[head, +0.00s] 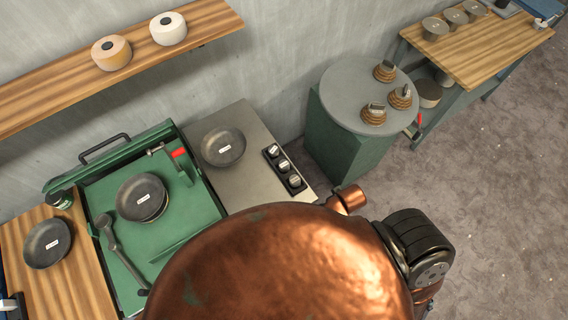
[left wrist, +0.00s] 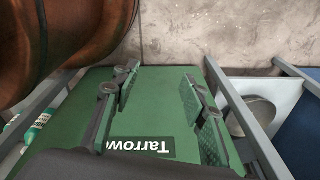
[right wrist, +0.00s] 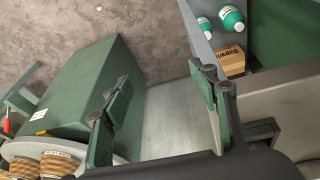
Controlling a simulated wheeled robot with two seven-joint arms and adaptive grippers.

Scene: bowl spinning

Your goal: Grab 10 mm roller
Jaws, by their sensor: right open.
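Three brown ringed pieces with grey labelled tops stand on the round grey table; they are possible rollers, at the back (head: 384,71), the right (head: 400,97) and the front (head: 373,115). Their labels are too small to read, so I cannot tell which is 10 mm. Two ringed pieces also show at the lower left of the right wrist view (right wrist: 60,164). My right gripper (right wrist: 162,88) is open and empty, above and to one side of the round table. My left gripper (left wrist: 160,88) is open and empty over a green "Tarrow" surface. Neither gripper shows in the head view.
The round table (head: 345,87) stands on a green pedestal (head: 340,145). A steel worktop (head: 240,180) with knobs and a dark bowl (head: 223,147) is left of it. A green machine (head: 185,215) holds another bowl. A wooden bench (head: 480,55) stands at right. Floor is clear at right.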

